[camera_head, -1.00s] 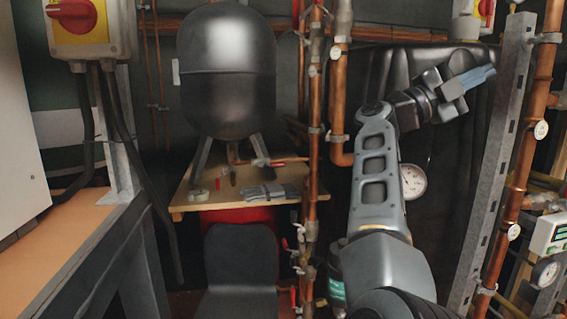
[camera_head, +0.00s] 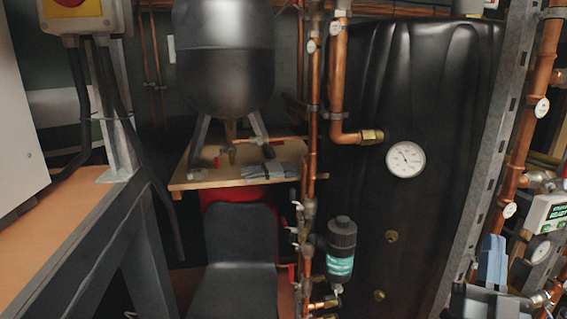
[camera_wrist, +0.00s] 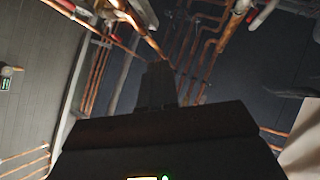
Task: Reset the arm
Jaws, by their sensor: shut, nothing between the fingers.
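My gripper (camera_head: 492,250) shows at the lower right of the head view, with its blue-grey fingers pointing up. The fingers are together and hold nothing. Most of my arm is outside the head view. In the wrist view the dark gripper (camera_wrist: 158,72) reaches up from its wide body, with its fingers close together and copper pipes beyond them.
A galvanised metal post (camera_head: 490,150) and copper pipes with a display box (camera_head: 548,215) stand near my gripper. A black tank (camera_head: 430,90) with a round gauge (camera_head: 405,160) is left of it. A wooden bench (camera_head: 75,235) is at left, a chair (camera_head: 240,245) centre.

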